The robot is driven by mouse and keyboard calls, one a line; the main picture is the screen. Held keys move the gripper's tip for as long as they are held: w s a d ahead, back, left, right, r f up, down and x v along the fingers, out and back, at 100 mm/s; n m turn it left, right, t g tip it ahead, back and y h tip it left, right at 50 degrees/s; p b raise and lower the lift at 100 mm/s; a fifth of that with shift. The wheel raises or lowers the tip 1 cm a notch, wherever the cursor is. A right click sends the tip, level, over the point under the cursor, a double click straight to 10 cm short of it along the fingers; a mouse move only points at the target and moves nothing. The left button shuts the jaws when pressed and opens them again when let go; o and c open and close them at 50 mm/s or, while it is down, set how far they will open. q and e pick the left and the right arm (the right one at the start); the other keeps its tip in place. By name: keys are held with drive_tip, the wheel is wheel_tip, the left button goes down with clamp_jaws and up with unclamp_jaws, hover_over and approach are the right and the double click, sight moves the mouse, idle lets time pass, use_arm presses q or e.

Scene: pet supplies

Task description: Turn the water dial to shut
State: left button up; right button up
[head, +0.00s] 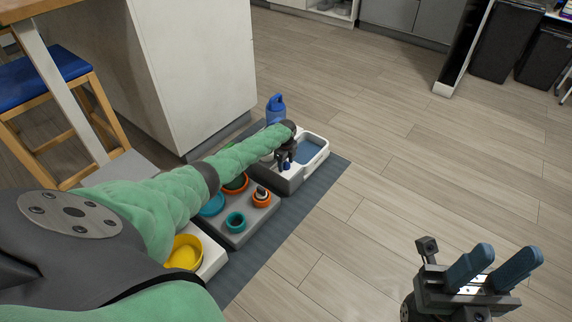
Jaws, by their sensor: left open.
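A white water unit (317,165) with a basin of blue water (308,151) sits on the floor mat at the far end of the row. A blue bottle (276,108) stands upright at its back. A small dark blue part (286,167), perhaps the water dial, shows at the unit's near side, mostly hidden by my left gripper. My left gripper (286,165) is open, pointing down at this part; I cannot tell whether it touches it. The dial's setting cannot be seen. My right gripper (508,262) is open and empty, over bare floor at the lower right.
A grey tray (258,222) with teal and orange bowls, and a white tray with a yellow bowl (184,253), stand nearer on the dark mat (262,265). A white cabinet (200,70) and a blue stool (40,80) are left.

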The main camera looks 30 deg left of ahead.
use_arm(q)
drive_tip(key=c, duration=1)
